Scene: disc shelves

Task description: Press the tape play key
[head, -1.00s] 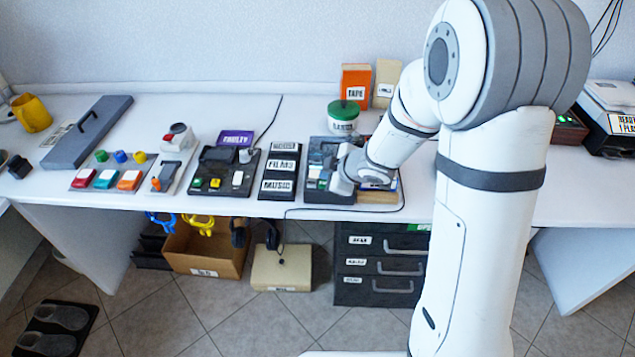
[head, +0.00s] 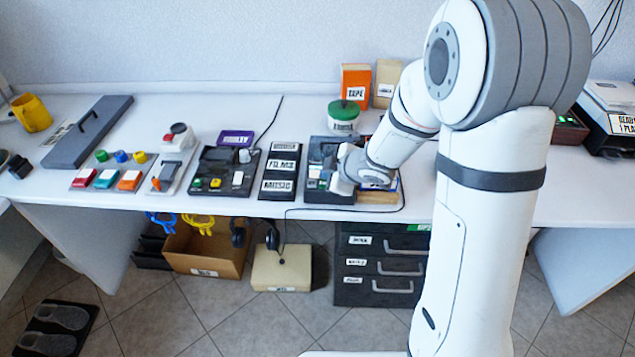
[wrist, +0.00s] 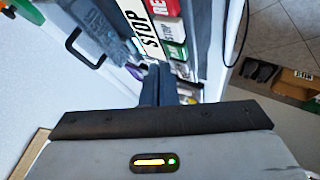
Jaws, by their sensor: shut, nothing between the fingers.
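The tape deck (head: 316,199) is a dark unit on the desk, mostly covered by my arm in the head view. In the wrist view it shows a red key (wrist: 160,7) with a partly cut-off label, a pale key marked STOP (wrist: 168,31) and a green key (wrist: 176,52). A larger STOP label (wrist: 138,26) lies beside them. My gripper (head: 341,186) is over the deck's front part. In the wrist view its shut, empty fingers (wrist: 159,72) reach close to the green key's near end. I cannot tell whether they touch a key; no play label is readable.
A black labelled panel (head: 280,172) stands left of the deck, with a button console (head: 222,175) beyond. A green-lidded tub (head: 343,117) and an orange TAPE box (head: 355,83) stand behind. A cable (head: 340,210) runs along the desk's front edge.

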